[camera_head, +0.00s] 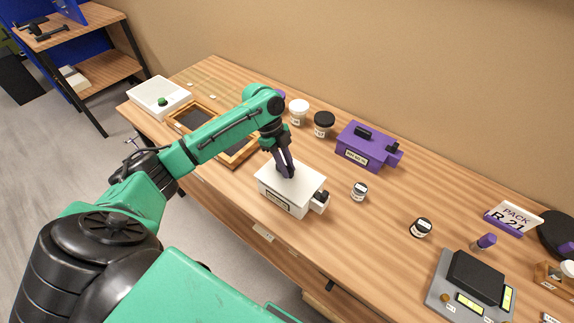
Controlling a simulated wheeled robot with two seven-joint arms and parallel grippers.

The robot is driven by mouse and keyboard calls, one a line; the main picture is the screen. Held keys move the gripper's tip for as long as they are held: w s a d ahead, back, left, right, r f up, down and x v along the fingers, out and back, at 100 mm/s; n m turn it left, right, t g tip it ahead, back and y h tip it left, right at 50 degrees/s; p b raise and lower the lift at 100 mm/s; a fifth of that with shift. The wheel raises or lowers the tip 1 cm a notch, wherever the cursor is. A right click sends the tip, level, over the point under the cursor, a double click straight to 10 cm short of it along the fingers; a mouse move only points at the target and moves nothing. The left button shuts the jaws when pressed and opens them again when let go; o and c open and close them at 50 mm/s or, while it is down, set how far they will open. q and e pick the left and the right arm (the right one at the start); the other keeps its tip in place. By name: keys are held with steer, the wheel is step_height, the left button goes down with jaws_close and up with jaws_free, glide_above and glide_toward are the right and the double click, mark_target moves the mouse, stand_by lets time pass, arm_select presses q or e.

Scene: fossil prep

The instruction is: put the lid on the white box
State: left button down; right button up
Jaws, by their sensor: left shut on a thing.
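The white box (282,201) stands on the wooden bench near its front edge, with a label on its front and a small side block with a dark top at its right end. The white lid (304,178) lies over the box top; I cannot tell whether it is fully seated or a hair above. My left gripper (287,172) points down at the middle of the lid, its fingers shut on the lid's grip, which they mostly hide. My right gripper is not in view.
A purple box (362,150) stands behind and right. Jars (324,121) stand behind, and small jars (359,190) sit to the right. A wooden frame (236,157) lies left, near a white tray (172,106). A scale (444,292) sits at lower right.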

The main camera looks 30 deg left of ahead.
arm_select(q)
steer(key=shift+f, duration=0.65)
steer(key=c, duration=0.7)
jaws_free()
steer(key=b+v, duration=0.2)
steer(key=v, duration=1.2)
steer(key=shift+r+b, duration=0.25)
steer(key=shift+b, duration=0.15)
